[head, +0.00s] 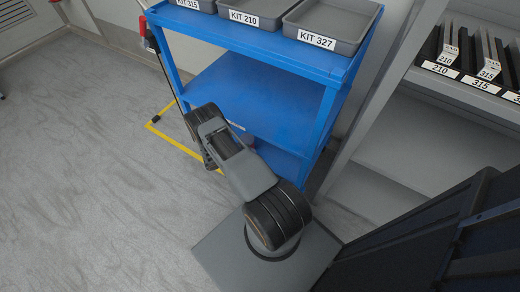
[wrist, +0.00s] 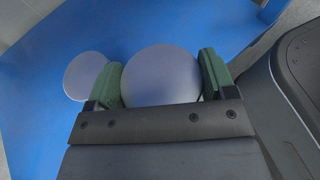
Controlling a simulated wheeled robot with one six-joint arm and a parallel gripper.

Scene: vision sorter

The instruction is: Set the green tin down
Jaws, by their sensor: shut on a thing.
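My gripper (wrist: 161,66) is shut on a round tin (wrist: 163,78) in the wrist view. Its two green finger pads press on opposite sides. Only the tin's flat grey-lilac top shows, so I cannot see a green side. The tin is over a blue surface (wrist: 45,125), and I cannot tell whether it touches it. In the head view my arm hides the gripper and most of what is under it.
A second round grey-lilac top (wrist: 87,76) is close beside the left finger. The blue cart (head: 262,97) has a wide clear upper shelf area. Grey kit trays (head: 335,22) stand on its top. A grey rack (head: 400,110) is at right.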

